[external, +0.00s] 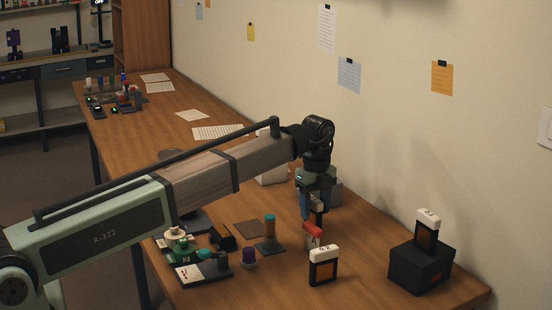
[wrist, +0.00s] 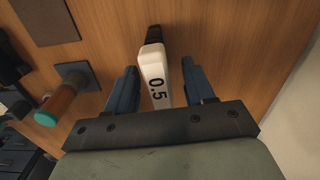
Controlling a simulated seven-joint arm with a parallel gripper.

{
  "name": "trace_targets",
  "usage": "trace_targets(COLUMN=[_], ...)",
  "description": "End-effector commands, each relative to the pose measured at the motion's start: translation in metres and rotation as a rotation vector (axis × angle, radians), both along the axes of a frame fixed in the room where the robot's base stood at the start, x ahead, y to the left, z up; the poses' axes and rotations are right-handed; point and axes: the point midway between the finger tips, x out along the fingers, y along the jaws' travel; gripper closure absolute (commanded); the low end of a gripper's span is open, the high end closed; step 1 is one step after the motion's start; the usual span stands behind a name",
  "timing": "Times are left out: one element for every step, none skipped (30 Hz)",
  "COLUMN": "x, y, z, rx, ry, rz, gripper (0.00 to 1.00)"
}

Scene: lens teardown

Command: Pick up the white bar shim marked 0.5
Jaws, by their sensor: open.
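The white bar shim marked 0.5 (wrist: 155,75) shows in the wrist view. Its white top faces the camera, and a dark part shows at its far end. My gripper (wrist: 159,72) is open, with one blue finger on each side of the shim. A gap shows between the shim and each finger. In the external view my gripper (external: 312,218) points down over the table, and I cannot make out the 0.5 shim there; the gripper seems to hide it.
A similar white-topped block (external: 428,230) stands on a black box (external: 421,268) at right. An orange-and-teal cylinder (external: 269,228) stands left. The wall borders the table's right side.

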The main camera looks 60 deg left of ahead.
Motion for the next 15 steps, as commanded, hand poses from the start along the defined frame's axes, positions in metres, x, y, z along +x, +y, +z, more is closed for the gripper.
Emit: trace_targets(x=[-0.001,-0.001,-0.001,-0.001,-0.001,-0.001,-0.001,-0.001,-0.001,-0.001,-0.001,0.0,0.0,0.0,0.0], y=[0.0,0.0,0.0,0.0,0.0,0.0,0.0,0.0,0.0,0.0,0.0,0.0,0.0,0.0,0.0], z=[-0.007,-0.012,-0.017,-0.021,-0.025,-0.029,-0.031,-0.033,-0.035,-0.035,-0.035,-0.035,-0.035,-0.035,-0.035], rx=[0.0,0.0,0.0,0.0,0.0,0.0,0.0,0.0,0.0,0.0,0.0,0.0,0.0,0.0,0.0], ry=[0.001,0.001,0.002,0.002,0.002,0.001,0.0,0.0,0.0,0.0,0.0,0.0,0.0,0.0,0.0], rz=[0.0,0.0,0.0,0.0,0.0,0.0,0.0,0.0,0.0,0.0,0.0,0.0,0.0,0.0,0.0], gripper=[0.47,0.47,0.47,0.47,0.47,0.47,0.47,0.47,0.47,0.47,0.47,0.47,0.47,0.47,0.47])
